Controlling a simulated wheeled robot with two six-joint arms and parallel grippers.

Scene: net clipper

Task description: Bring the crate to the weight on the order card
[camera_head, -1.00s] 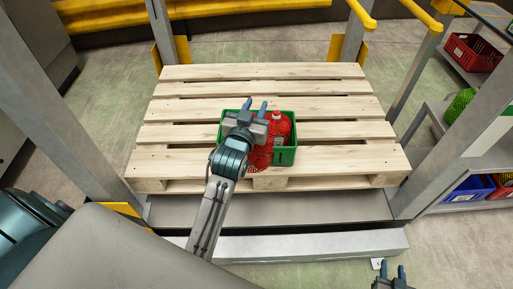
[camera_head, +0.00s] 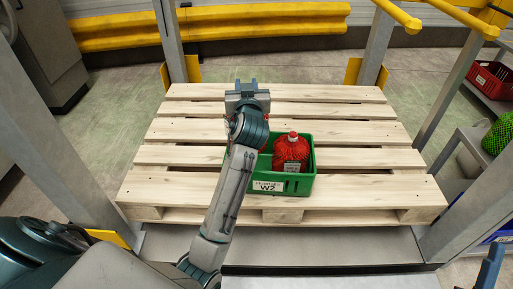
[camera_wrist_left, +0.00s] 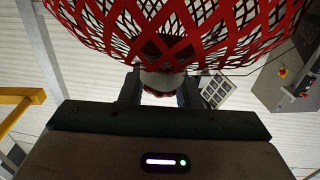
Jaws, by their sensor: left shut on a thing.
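A green crate (camera_head: 308,186) with a white "W2" label stands on the wooden pallet, its left side partly hidden by my left arm. A filled red net (camera_head: 291,155) with a white collar, red top and tag stands inside it. My left gripper (camera_head: 247,84) is beyond the crate's far left side in the head view. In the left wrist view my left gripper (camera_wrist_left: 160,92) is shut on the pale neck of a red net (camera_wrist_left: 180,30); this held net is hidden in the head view. My right gripper (camera_head: 489,270) shows only partly at the lower right edge. No order card is readable.
The slatted pallet (camera_head: 375,160) has bare boards around the crate. Grey posts and yellow rails (camera_head: 210,25) frame it. At right, a shelf holds a green net (camera_head: 497,135) and a red crate (camera_head: 492,80) stands farther back.

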